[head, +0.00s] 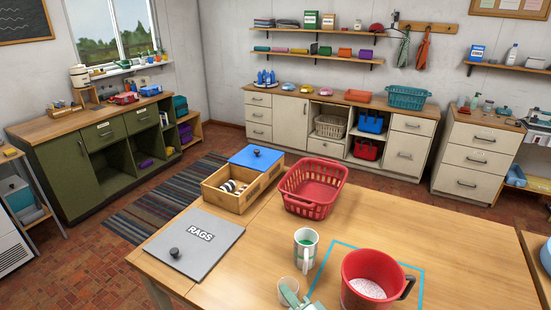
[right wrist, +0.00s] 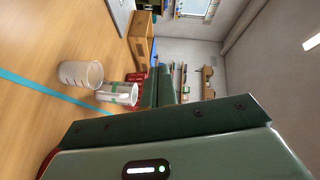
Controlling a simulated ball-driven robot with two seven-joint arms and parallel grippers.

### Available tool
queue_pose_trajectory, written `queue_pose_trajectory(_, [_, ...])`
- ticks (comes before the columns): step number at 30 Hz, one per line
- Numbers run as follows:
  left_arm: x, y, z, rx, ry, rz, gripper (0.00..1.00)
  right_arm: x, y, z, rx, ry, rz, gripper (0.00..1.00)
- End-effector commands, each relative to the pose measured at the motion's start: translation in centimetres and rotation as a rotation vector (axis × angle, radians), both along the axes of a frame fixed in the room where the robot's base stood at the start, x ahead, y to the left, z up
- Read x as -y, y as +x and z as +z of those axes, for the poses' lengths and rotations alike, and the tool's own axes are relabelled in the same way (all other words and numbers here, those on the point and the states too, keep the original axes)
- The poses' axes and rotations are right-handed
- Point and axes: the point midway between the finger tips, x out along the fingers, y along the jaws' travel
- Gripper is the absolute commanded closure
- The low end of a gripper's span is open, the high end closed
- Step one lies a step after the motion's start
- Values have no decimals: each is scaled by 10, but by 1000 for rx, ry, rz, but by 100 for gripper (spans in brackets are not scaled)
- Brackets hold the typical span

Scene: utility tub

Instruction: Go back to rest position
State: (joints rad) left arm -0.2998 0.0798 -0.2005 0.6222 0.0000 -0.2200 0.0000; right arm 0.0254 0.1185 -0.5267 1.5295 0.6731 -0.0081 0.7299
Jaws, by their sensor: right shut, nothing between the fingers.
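My right gripper (head: 291,296) shows as a pale green shape at the bottom edge of the head view, by a small clear cup (head: 284,284). It is shut and empty. In the right wrist view its dark green fingers (right wrist: 165,88) are together, and the gripper body fills the lower part. The clear cup (right wrist: 80,73) and a white mug with a green band (right wrist: 118,94) stand on the table beside it. The mug (head: 305,250) is behind the cup in the head view. My left gripper is not in view.
On the table (head: 470,260), a red jug (head: 371,268) holding white powder stands inside a blue tape outline (head: 420,285). A red basket (head: 312,190), an open wooden box (head: 236,199) and a grey RAGS lid (head: 192,250) are farther back. The table's right part is clear.

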Motion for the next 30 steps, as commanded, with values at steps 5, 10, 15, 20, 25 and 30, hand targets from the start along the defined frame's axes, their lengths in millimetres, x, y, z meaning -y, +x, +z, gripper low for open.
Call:
queue_pose_trajectory(5, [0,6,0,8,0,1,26,4,-25,-4,35,-253,74,100])
queue_pose_trajectory(10, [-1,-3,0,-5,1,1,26,29,-56,-10,73,-637,159,100])
queue_pose_trajectory(15, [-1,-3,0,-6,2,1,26,90,-96,-16,49,-1142,255,100])
queue_pose_trajectory(20, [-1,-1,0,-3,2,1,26,159,-134,-9,-52,-1560,344,100])
queue_pose_trajectory(25, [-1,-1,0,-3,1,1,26,217,-170,7,-185,-1849,425,100])
queue_pose_trajectory(30, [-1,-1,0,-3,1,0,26,265,-204,29,-334,-2062,501,100])
